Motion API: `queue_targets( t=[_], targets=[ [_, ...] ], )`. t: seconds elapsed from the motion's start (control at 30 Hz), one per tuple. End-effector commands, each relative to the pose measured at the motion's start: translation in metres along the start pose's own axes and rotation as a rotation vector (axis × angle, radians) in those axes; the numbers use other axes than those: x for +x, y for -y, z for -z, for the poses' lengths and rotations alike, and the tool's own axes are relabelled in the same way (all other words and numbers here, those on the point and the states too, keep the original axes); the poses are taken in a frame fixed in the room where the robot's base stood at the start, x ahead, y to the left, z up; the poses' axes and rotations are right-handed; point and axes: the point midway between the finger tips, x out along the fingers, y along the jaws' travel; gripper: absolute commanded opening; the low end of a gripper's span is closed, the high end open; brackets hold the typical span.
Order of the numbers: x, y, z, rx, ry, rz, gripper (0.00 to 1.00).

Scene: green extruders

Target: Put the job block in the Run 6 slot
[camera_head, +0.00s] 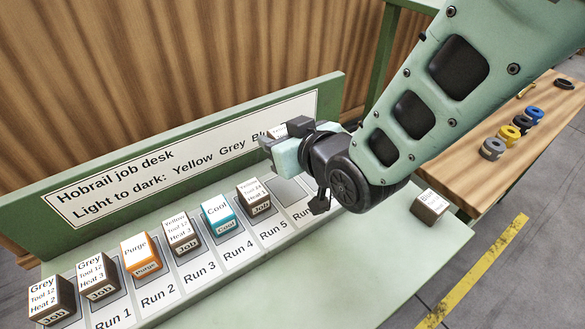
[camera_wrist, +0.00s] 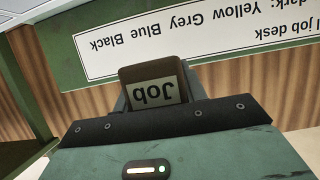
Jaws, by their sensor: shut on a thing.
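My gripper (camera_head: 280,142) is shut on a dark brown job block (camera_wrist: 153,88), held above the desk near the sign. In the wrist view its "Job" label appears upside down between the fingers. In the head view only a little of the block (camera_head: 279,129) shows and its top text is unreadable. The Run 6 slot (camera_head: 289,189) appears empty, a grey recess below and right of the gripper; its number is hidden by my arm. Next to it, in Run 5, stands a Yellow Tool 24 Heat 1 job block (camera_head: 253,192).
Left of Run 5 stand a teal Cool block (camera_head: 217,212), a Yellow job block (camera_head: 180,231), an orange Purge block (camera_head: 140,252) and two Grey job blocks (camera_head: 98,271). A loose block (camera_head: 430,206) sits on the desk at right. A sign board (camera_head: 170,175) rises behind the slots.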

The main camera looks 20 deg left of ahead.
Motion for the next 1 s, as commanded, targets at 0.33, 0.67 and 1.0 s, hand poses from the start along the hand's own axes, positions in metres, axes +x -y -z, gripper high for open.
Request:
queue_targets(
  t=[0.33, 0.67, 1.0],
  targets=[
    [0.015, 0.006, -0.042, 0.001, 0.007, 0.002, 0.18],
    [0.027, 0.006, -0.071, 0.0, 0.006, 0.002, 0.18],
    [0.036, 0.006, -0.092, 0.002, 0.001, 0.002, 0.18]
  ],
)
